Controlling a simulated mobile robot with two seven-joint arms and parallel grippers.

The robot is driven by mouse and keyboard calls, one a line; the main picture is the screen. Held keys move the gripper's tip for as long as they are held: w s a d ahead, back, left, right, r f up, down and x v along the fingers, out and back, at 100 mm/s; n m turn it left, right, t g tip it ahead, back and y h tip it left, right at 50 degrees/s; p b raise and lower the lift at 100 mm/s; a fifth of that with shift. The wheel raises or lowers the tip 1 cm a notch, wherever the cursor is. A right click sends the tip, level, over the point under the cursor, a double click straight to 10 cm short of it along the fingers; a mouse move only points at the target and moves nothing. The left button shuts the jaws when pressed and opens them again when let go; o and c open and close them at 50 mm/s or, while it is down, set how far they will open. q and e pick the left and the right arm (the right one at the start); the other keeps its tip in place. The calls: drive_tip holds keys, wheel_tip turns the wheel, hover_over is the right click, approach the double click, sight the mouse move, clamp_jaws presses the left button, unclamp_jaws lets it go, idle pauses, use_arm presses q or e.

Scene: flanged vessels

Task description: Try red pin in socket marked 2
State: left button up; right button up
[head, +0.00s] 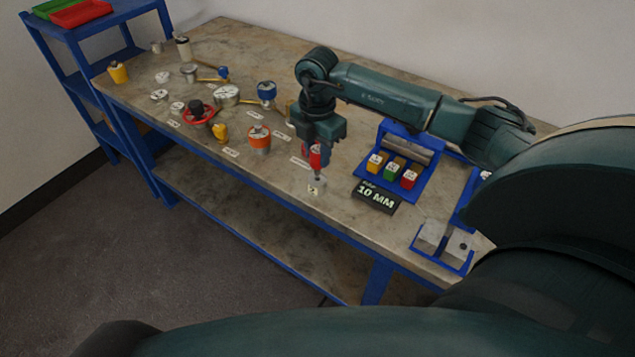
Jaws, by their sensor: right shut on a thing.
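My right gripper (312,147) points down over the front part of the workbench and is shut on the red pin (316,158). The pin hangs upright, with a thin grey lower end. Just below it is a small pale block with a dark mark (316,188). The mark is too small to read surely, and I cannot tell whether the pin's tip touches the block or is in it. A blue rack (424,185) to the right holds yellow (375,162), green (391,171) and red (409,179) blocks. My left gripper is not in view.
A black "10 MM" sign (376,195) lies in front of the rack. Several flanged vessels and fittings, including an orange one (259,140) and a red handwheel (197,112), cover the bench's left. A blue-framed holder (441,246) sits at the front right. Blue shelving (62,62) stands left.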

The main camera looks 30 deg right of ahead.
drive_tip(key=shift+f+b, duration=0.4)
drive_tip(key=shift+f, duration=0.45)
idle(1.2)
drive_tip(key=shift+r, duration=0.15)
idle(0.8)
drive_tip(key=shift+r+p, duration=0.75)
drive_tip(key=shift+r+p, duration=1.2)
drive_tip(key=shift+r, duration=0.35)
drive_tip(key=shift+r+p, duration=0.6)
drive_tip(key=shift+r, duration=0.85)
